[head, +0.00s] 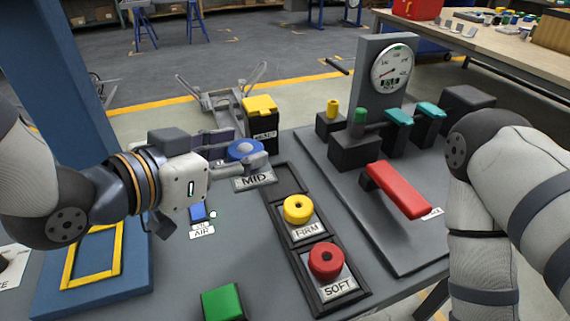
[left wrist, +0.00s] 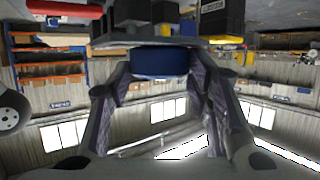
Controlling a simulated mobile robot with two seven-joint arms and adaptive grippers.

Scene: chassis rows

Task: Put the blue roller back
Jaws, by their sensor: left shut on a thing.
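The blue roller (head: 244,149) is between the fingers of my left gripper (head: 238,156), which is shut on it. It also shows as a dark blue shape between the fingers in the left wrist view (left wrist: 162,62). A grey plate marked MID (head: 254,181) shows just below it. A black rack (head: 280,235) stands to its right, and its far compartment (head: 290,182) looks empty. The yellow roller (head: 298,209) with a FIRM plate and the red roller (head: 326,261) with a SOFT plate sit in the nearer compartments. My right gripper is out of view.
A black bin with a yellow lid (head: 261,112) stands behind the blue roller. A fixture with a gauge (head: 392,69), teal levers and a red handle (head: 398,190) fills the right. A green block (head: 222,303) and a blue AIR switch (head: 198,213) are nearer.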

